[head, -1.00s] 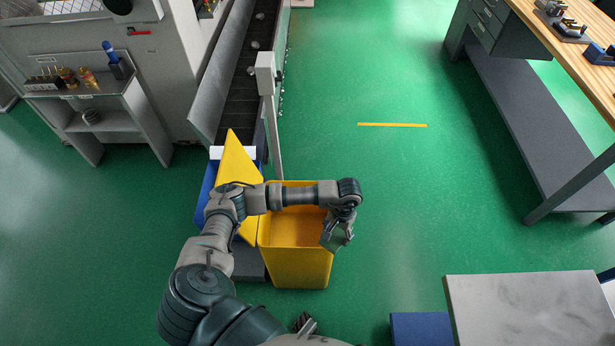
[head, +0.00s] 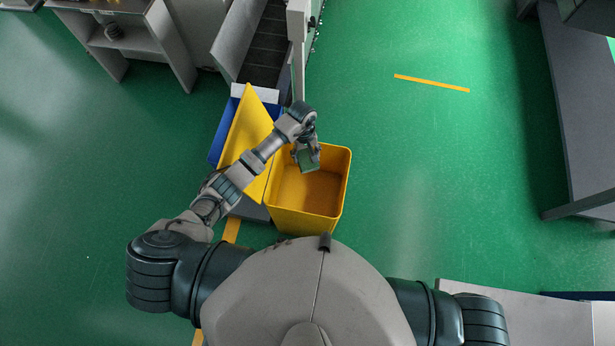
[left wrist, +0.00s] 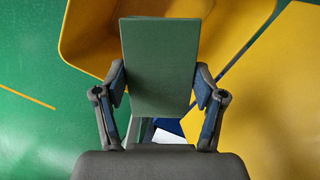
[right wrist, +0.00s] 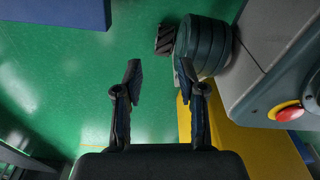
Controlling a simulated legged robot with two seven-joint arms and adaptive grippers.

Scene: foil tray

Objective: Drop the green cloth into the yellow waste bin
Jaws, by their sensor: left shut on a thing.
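The yellow waste bin (head: 308,214) stands open in front of me, its yellow lid (head: 246,140) tilted up on its left side. My left gripper (head: 307,156) is over the bin's opening, shut on the green cloth (head: 309,161), which looks like a flat folded rectangle. In the left wrist view the cloth (left wrist: 158,65) sits between the two fingers, with the bin's rim (left wrist: 75,45) behind it. My right gripper (right wrist: 158,85) shows only in the right wrist view, its fingers apart with nothing between them.
A blue bin (head: 220,140) stands beside the yellow lid. A conveyor (head: 265,45) and its grey post are behind the bins. A shelf unit (head: 130,40) is at the back left. Green floor right of the bin is clear; a grey tabletop (head: 530,318) is at the lower right.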

